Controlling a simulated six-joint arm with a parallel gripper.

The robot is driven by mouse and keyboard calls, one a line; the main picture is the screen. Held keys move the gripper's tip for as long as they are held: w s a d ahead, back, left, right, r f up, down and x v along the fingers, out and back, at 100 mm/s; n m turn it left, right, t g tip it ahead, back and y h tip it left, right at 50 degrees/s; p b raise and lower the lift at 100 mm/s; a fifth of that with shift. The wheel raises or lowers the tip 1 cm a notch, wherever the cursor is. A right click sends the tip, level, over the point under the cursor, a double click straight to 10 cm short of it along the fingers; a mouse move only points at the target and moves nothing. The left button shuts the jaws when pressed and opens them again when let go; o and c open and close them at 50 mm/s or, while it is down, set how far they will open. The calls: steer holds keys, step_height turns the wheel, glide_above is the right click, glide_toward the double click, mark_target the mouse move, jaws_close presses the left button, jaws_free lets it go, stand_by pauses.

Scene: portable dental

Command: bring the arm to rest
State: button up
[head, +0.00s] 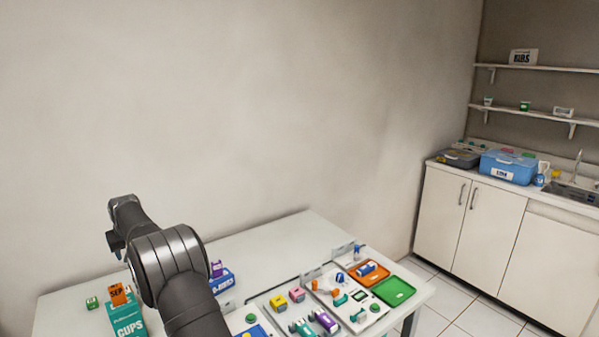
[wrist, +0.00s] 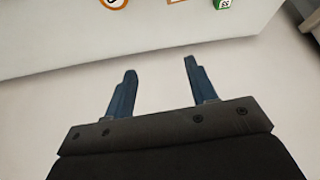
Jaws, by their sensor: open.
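My gripper (wrist: 160,82) shows in the wrist view with two blue fingers spread apart and nothing between them. Behind the fingers is a plain pale surface. In the head view my dark grey arm rises over the left part of the white table (head: 262,243), bent at a thick joint. The far end of the arm is above the table's left side, near the wall. The fingers are not clear in the head view.
A teal cups box (head: 127,322) and an orange block (head: 118,293) stand close to my arm. Trays, an orange tray (head: 381,272) and a green tray (head: 394,291) among them, fill the table's right front. The table's back middle is bare. A counter (head: 470,215) stands far right.

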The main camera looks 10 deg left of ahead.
steer(key=w+d+m, duration=0.1)
steer(key=w+d, duration=0.7)
steer(key=w, duration=0.4)
steer(key=shift+t+h, duration=0.3)
steer(key=s+a, duration=0.5)
steer(key=s, duration=0.4)
steer(key=s+a+n, duration=0.1)
steer(key=s+a, duration=0.4)
steer(key=s, duration=0.3)
steer(key=shift+s+a+n+g+y, duration=0.3)
steer(key=shift+s+g+y, duration=0.05)
steer(key=shift+g+y, duration=0.05)
steer(key=shift+w, duration=0.1)
